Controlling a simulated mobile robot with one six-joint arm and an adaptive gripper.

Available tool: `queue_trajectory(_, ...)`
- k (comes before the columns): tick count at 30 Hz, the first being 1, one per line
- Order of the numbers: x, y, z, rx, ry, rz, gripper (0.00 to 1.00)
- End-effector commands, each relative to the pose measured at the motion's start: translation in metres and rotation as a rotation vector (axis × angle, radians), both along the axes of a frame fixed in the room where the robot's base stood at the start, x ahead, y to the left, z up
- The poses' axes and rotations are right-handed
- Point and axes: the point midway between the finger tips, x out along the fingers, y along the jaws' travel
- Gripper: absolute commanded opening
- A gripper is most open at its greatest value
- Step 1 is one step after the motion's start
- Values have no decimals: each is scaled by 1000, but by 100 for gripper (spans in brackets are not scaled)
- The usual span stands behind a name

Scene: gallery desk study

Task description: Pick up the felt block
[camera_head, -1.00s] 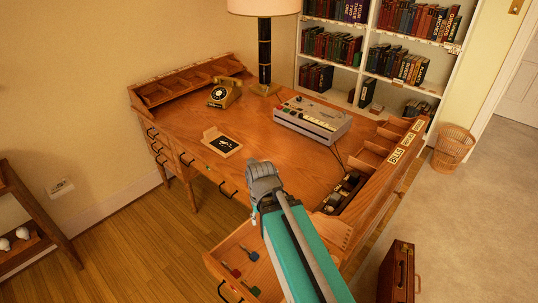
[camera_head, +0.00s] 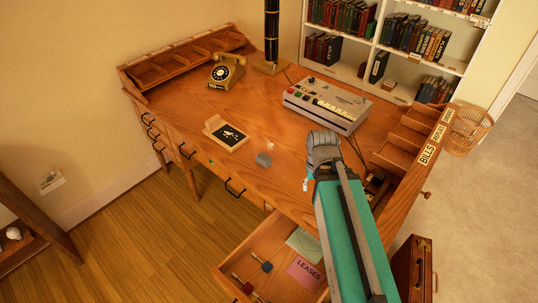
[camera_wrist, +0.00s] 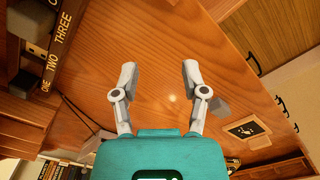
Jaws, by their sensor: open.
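A small grey block (camera_head: 263,160), which looks like the felt block, sits on the wooden desk (camera_head: 290,150) to the right of a framed dark picture. It also shows in the wrist view (camera_wrist: 220,107), just right of the right finger. My gripper (camera_head: 322,145) is above the desk to the right of the block in the head view. In the wrist view my gripper (camera_wrist: 159,73) has its two fingers spread, with only bare desk between them. The block is outside the fingers.
The framed picture (camera_head: 227,136) lies left of the block. A telephone (camera_head: 227,71), a lamp post (camera_head: 271,35) and a grey keyed machine (camera_head: 326,105) stand farther back. Pigeonholes (camera_head: 400,145) line the right side. An open drawer (camera_head: 255,250) juts out at the front.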

Motion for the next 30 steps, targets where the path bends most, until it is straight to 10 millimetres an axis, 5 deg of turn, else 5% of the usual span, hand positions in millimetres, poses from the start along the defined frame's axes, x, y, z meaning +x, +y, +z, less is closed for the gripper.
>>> queue_trajectory(10,0,0,0,0,0,0,59)
queue_trajectory(17,5,2,0,0,0,37,100)
queue_trajectory(21,17,-7,1,0,0,138,100)
queue_trajectory(30,64,14,5,1,0,546,100)
